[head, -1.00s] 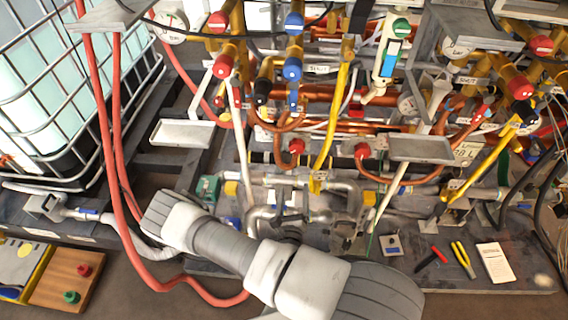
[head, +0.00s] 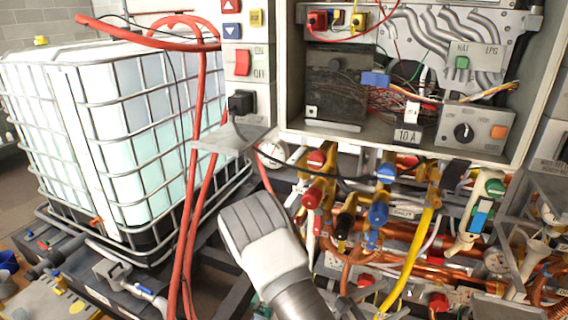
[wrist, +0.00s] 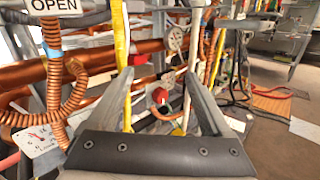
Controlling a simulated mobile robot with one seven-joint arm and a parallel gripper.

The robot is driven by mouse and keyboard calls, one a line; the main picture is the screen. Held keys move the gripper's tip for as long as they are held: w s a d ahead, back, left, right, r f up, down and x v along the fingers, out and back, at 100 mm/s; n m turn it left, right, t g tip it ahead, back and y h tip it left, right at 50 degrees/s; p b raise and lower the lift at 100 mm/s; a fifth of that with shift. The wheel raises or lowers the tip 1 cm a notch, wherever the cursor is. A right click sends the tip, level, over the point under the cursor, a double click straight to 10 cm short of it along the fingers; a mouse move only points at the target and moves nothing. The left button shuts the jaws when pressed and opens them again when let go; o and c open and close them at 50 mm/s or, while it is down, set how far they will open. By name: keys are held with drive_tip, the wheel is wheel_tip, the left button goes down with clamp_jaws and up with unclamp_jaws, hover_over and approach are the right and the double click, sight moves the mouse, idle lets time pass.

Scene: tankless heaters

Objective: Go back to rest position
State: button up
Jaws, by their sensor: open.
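My gripper (wrist: 160,84) shows in the wrist view with its two grey fingers spread apart. Nothing is held between them. In the head view my white and grey arm rises from the bottom middle, in front of the pipework. My gripper itself does not show in the head view.
A caged water tank (head: 130,130) stands at the left. Red hoses (head: 187,200) hang beside it. An open control cabinet (head: 425,150) is above the pipes. Red, blue and black valve handles crowd right of my arm. Copper coils (wrist: 55,85) are close at the left in the wrist view.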

drive_tip(key=s+r+m+g+y+p, duration=0.2)
drive_tip(key=s+r+m+g+y, duration=0.5)
drive_tip(key=s+r+m+g, duration=0.5)
drive_tip(key=s+a+r+m+t+y, duration=0.2)
drive_tip(key=a+r+m+t+y, duration=0.2)
drive_tip(key=r, duration=0.4)
drive_tip(key=s+a+r+m+t+y+p, duration=0.1)
drive_tip(key=s+a+r+m+t+y, duration=0.1)
drive_tip(key=a+r+m+t+y, duration=0.3)
wheel_tip(320, 180, up, 4)
drive_tip(key=shift+s+a+f+m+t+y, duration=0.15)
drive_tip(key=shift+s+a+m+t+y, duration=0.15)
drive_tip(key=shift+s+a+t+y, duration=0.25)
drive_tip(key=shift+w+a, duration=0.1)
drive_tip(key=shift+w, duration=0.05)
idle(3.3)
